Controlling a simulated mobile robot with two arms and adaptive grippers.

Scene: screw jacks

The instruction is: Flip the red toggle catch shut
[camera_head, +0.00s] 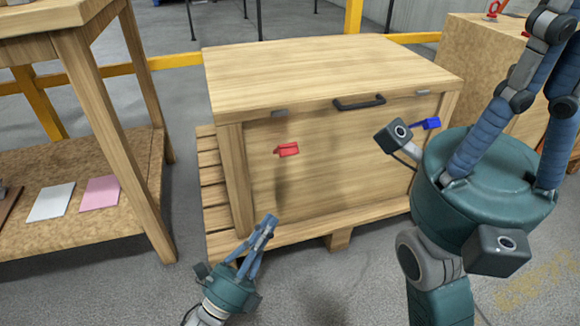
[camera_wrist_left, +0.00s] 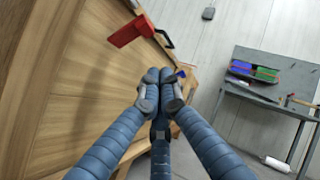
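In the left wrist view the red catch (camera_wrist_left: 130,31) stands out from the panel, above the fingertips. My left gripper (camera_head: 268,222) is below and slightly left of the catch, apart from it. Its fingertips are together and empty, as the left wrist view (camera_wrist_left: 160,82) shows. My right gripper (camera_head: 552,18) is large at the right, fingers upward; its fingertips are not clear.
A blue catch (camera_head: 431,123) is on the right of the crate front, and a black handle (camera_head: 360,102) is on the lid edge. The crate stands on a pallet (camera_head: 214,200). A wooden bench (camera_head: 130,90) is at the left. Grey floor in front is clear.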

